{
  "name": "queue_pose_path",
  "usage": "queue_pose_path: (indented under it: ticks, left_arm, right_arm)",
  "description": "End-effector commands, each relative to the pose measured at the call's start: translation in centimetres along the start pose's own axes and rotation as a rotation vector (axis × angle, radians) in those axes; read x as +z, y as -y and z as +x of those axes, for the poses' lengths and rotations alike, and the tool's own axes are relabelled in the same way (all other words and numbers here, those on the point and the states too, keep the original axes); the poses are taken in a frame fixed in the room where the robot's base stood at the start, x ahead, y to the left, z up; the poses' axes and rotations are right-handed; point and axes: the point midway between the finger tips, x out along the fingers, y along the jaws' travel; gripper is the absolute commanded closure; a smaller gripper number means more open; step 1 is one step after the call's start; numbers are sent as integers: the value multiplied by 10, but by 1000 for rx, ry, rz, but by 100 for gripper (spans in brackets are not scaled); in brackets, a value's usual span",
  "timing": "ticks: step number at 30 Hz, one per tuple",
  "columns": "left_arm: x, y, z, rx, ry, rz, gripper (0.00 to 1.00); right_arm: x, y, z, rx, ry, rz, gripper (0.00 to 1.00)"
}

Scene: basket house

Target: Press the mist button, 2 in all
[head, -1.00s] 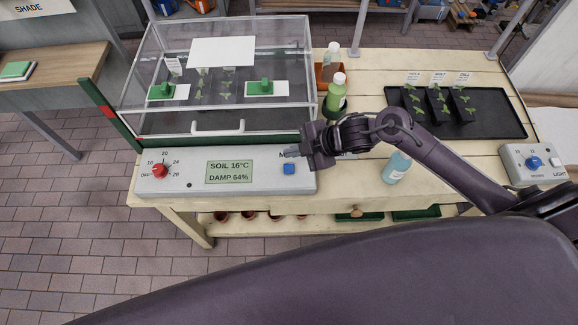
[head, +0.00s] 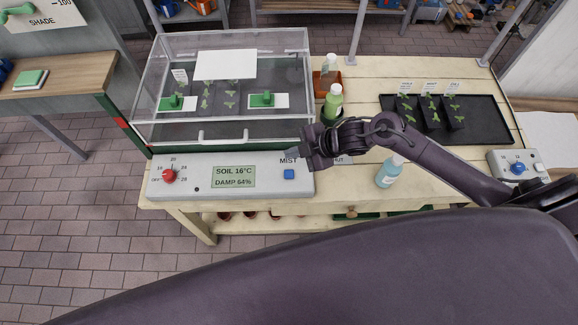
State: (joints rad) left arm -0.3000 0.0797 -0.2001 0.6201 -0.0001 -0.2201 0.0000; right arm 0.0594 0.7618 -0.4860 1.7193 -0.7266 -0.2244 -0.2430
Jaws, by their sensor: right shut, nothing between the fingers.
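The panel display (head: 234,177) reads SOIL 16°C and DAMP 64%. My right gripper (head: 294,153) is shut and empty, its tips pointing left near the label, a little above the blue button in the picture. It appears apart from the button. My left gripper is not in view.
A red dial (head: 169,176) sits at the panel's left. A green bottle (head: 332,106) stands behind my right gripper, and a blue bottle (head: 388,173) stands right of it. A black seedling tray (head: 480,127) and a dial box (head: 517,165) lie further right.

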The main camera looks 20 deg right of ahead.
Motion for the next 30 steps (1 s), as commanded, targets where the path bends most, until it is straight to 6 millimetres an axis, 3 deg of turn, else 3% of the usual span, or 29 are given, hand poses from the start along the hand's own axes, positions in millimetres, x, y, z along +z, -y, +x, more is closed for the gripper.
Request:
queue_pose_path:
  ticks: [17, 30]
  left_arm:
    - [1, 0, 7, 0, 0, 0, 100]
    - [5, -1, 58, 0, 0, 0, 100]
  right_arm:
    - [5, 5, 7, 0, 0, 0, 100]
    - [35, 35, 48, 0, 0, 1, 100]
